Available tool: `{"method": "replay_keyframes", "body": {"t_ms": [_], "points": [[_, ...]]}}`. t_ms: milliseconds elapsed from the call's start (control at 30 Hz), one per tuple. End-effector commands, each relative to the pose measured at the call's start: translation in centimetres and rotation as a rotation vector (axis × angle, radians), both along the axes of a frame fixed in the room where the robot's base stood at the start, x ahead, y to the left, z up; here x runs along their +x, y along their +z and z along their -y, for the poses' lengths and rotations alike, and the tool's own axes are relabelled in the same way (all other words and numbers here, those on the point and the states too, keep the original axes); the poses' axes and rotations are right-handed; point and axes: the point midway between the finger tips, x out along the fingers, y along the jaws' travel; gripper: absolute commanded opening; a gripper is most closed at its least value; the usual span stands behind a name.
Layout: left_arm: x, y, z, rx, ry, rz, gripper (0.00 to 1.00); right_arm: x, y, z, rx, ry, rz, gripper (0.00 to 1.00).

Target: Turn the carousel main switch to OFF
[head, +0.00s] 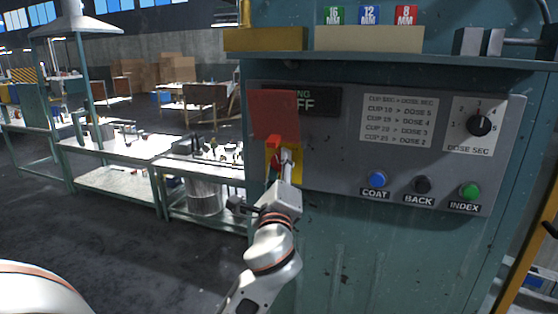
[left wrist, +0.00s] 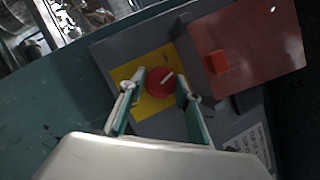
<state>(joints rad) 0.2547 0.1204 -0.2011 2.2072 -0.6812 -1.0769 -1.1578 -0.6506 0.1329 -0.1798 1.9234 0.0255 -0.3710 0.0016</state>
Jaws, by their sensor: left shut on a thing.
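The main switch is a round red knob (left wrist: 160,82) with a white line, on a yellow plate (left wrist: 151,104) at the left end of the grey control panel. My left gripper (head: 285,160) reaches the yellow plate in the head view and hides most of the knob there. In the left wrist view my left gripper's fingers (left wrist: 163,85) stand on either side of the knob, shut on it. The white line lies slanted between the fingers. A red cover flap (head: 274,113) with a small tab stands raised above the switch. My right gripper is not in view.
The grey panel (head: 330,170) also has a blue COAT button (head: 377,179), a black BACK button (head: 422,184), a green INDEX button (head: 470,191) and a DOSE SEC dial (head: 479,125). A dark display (head: 322,101), partly covered by the flap, shows "FF". A shelf (head: 400,64) overhangs the panel.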

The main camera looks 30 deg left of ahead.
Motion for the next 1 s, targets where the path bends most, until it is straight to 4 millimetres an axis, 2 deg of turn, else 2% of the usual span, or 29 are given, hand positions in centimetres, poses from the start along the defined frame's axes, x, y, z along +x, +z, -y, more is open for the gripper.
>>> {"method": "replay_keyframes", "body": {"t_ms": [200,500,1000], "points": [[0.01,0.14,0.09,-0.192,0.001,0.046,0.11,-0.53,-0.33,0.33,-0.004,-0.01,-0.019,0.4],[0.01,0.18,0.12,-0.381,0.001,0.093,0.11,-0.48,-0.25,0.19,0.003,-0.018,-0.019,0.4],[-0.01,0.22,0.07,-0.481,0.002,0.118,0.11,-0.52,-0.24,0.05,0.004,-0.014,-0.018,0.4]]}}
